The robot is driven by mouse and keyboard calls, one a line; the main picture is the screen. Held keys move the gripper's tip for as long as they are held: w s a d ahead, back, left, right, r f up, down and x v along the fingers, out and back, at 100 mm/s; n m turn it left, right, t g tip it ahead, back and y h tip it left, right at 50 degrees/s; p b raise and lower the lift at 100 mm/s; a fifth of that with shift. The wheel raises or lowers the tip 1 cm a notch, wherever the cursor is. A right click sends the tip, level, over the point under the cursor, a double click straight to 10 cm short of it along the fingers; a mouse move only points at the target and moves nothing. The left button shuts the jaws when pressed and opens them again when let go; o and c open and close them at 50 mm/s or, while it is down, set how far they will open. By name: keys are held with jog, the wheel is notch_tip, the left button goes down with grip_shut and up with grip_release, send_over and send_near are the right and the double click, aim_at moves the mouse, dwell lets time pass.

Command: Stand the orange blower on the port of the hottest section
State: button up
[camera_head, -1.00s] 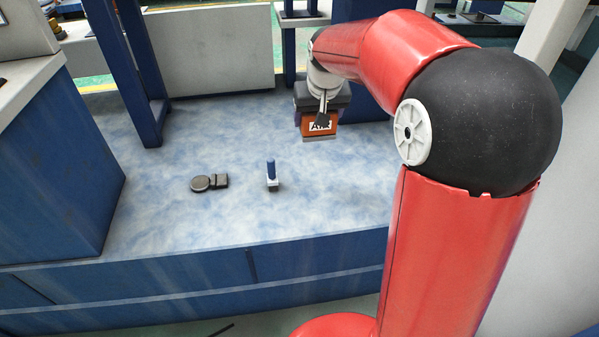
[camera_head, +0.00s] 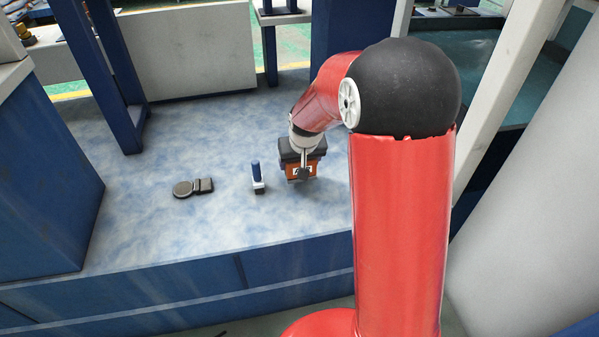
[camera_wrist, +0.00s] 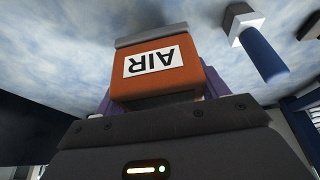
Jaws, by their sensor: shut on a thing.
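The orange blower (camera_head: 291,171), a block with a white "AIR" label and a grey end, is held in my gripper (camera_head: 302,158) over the right part of the mottled blue bench. It fills the upper middle of the wrist view (camera_wrist: 190,68), with its label upside down. The dark gripper body is below it there, and the fingers are mostly hidden behind the blower. In the head view the blower looks close above the bench; I cannot tell the gap. I cannot make out any port or which section is the hottest.
A dark round-and-square piece (camera_head: 192,188) lies further left. A blue post (camera_head: 112,80) and a grey panel (camera_head: 195,50) stand behind.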

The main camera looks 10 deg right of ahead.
jog(key=shift+f, duration=2.05)
jog(key=shift+f, duration=0.1)
jog(key=o, duration=1)
jog(key=shift+f+b, duration=0.15)
jog(key=shift+b, duration=0.15)
jog(key=o, duration=0.4)
jog(key=shift+o, duration=0.2)
